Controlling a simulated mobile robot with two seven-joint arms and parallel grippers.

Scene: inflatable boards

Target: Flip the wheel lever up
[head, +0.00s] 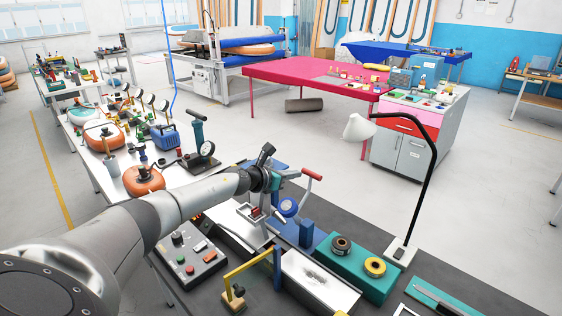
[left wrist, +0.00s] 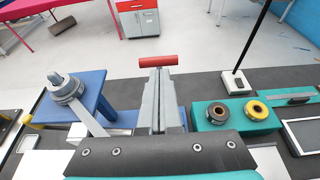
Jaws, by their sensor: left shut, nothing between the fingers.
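A lever with a red grip (head: 312,174) stands out above a blue bench device with a round wheel (head: 288,206). The red grip (left wrist: 158,61) lies crosswise just past my fingertips in the left wrist view, and the wheel (left wrist: 65,88) sits to the left on a blue stand. My left gripper (head: 297,173) is shut and empty, its tips close to the red grip. I cannot tell whether they touch it. My right gripper is out of view.
A teal block (head: 349,270) with two tape rolls and a desk lamp (head: 398,250) stand to the right. A control box (head: 190,259) and a yellow-handled tool (head: 246,267) stand in front. A pump with a gauge (head: 203,152) stands behind my arm.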

